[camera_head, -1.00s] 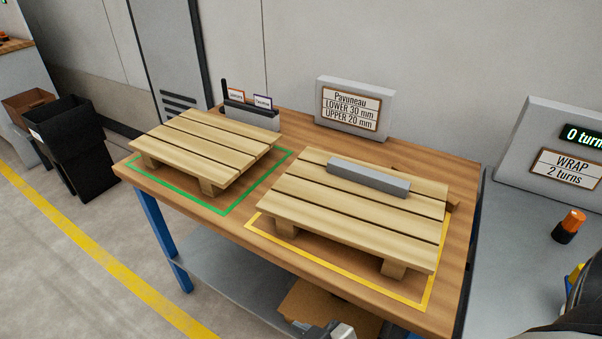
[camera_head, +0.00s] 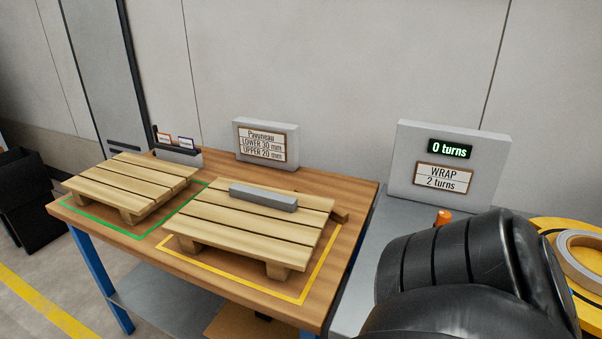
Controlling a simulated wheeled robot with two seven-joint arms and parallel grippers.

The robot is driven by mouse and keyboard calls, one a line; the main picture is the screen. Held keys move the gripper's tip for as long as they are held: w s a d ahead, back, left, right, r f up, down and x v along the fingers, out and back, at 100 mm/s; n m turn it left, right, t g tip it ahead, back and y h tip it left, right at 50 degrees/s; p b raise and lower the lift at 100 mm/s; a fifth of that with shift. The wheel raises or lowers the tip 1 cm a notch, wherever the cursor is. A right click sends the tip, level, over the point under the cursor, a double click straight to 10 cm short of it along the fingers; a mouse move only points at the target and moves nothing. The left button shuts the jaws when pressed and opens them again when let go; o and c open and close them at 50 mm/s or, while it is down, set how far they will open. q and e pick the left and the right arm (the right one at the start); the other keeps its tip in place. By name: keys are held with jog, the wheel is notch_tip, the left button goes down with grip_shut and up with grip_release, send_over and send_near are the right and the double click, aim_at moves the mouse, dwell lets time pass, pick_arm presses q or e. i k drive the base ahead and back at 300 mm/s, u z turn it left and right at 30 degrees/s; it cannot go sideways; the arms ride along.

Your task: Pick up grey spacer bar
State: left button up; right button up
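The grey spacer bar (camera_head: 263,197) lies flat across the slats of the right wooden pallet (camera_head: 227,229), toward its back edge. That pallet stands inside a yellow outline on the wooden table. Neither gripper shows in the head view. A large black rounded part, probably my own arm, fills the lower right, and no fingers show on it.
A second pallet (camera_head: 128,187) stands left inside a green outline. A sign (camera_head: 266,143) reads LOWER 30 mm, UPPER 20 mm. A grey panel (camera_head: 496,177) shows 0 turns and WRAP 2 turns. An orange-topped object (camera_head: 443,217) and a yellow disc with a grey ring (camera_head: 573,262) are at right.

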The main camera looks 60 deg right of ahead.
aim_at(277, 201)
jog(key=z, duration=1.05)
jog(key=i, duration=0.3)
jog(key=u, duration=0.35)
